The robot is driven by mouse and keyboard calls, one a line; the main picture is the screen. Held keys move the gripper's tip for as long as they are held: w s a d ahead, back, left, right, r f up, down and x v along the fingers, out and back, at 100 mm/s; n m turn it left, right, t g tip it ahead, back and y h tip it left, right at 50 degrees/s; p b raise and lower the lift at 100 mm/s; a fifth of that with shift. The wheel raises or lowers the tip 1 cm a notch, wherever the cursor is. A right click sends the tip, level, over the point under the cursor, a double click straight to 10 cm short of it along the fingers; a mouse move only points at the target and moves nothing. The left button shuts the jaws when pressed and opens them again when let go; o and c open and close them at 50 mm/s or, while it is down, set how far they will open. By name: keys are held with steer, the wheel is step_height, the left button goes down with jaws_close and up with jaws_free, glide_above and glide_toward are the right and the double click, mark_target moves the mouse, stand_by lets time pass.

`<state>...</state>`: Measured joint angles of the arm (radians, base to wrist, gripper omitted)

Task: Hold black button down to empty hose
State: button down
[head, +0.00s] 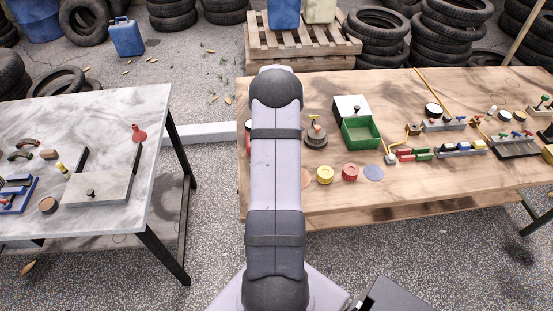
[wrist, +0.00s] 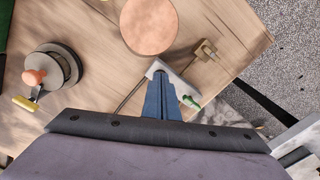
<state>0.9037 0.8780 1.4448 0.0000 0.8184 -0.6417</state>
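In the wrist view my gripper (wrist: 161,76) points down over the wooden table, its two blue fingers together. Its tips overlap a small white block (wrist: 180,83) with a green lever (wrist: 190,102); I cannot tell whether they touch it. No black button shows clearly there, and the fingers hide part of the block. In the head view my arm hides my gripper. Two black knobs show there: one on a pale box (head: 90,193) on the left table, one on the white lid (head: 352,108) by a green box (head: 362,132). No hose is clearly recognisable.
A copper-coloured disc (wrist: 148,25) lies just beyond the fingers. A round grey fixture (wrist: 50,75) with an orange knob and yellow handle stands left. A brown fitting (wrist: 206,49) is at the table edge. The wooden table (head: 440,180) has more valves and blocks at right.

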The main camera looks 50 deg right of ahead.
stand_by(0.4)
step_height(320, 180, up, 7)
steer(key=p, duration=0.5)
stand_by(0.7)
